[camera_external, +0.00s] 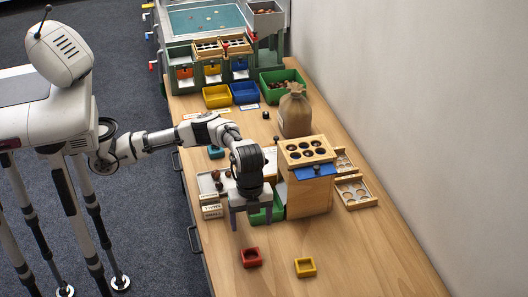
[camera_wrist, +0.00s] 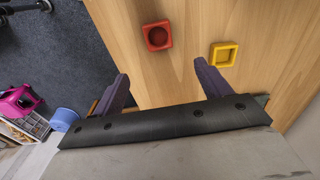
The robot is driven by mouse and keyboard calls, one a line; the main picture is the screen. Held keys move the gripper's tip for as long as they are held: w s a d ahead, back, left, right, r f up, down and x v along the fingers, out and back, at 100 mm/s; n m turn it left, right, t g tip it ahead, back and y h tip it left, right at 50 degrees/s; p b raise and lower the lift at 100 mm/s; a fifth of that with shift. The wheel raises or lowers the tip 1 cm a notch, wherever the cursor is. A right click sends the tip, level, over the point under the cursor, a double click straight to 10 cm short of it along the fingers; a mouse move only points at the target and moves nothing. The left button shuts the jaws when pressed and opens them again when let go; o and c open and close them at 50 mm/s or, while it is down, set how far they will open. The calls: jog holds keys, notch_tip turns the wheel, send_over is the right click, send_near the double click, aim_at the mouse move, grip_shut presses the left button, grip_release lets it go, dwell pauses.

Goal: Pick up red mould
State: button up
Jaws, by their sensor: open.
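The red mould (camera_external: 251,257) is a small square block with a hollow in its top. It lies on the wooden table near the front left edge. In the wrist view the red mould (camera_wrist: 157,36) is near the top, beyond my fingers and apart from them. My gripper (camera_external: 249,215) is open and empty, pointing down above the table, behind the red mould in the external view. In the wrist view its two fingers (camera_wrist: 160,82) are spread wide, with bare wood between them.
A yellow mould (camera_external: 305,267) lies to the right of the red one. A wooden stand with holes (camera_external: 309,190) and a green bin (camera_external: 278,207) stand close beside my gripper. A sack (camera_external: 295,112) stands farther back. The table front is mostly clear.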

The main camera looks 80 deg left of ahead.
aim_at(251, 254)
jog(key=f, duration=0.7)
jog(key=f+b, duration=0.1)
jog(key=f, duration=0.6)
jog(key=shift+s+a, duration=0.1)
jog(key=shift+a, duration=0.1)
jog(key=shift+c, duration=0.5)
jog(key=c, duration=1)
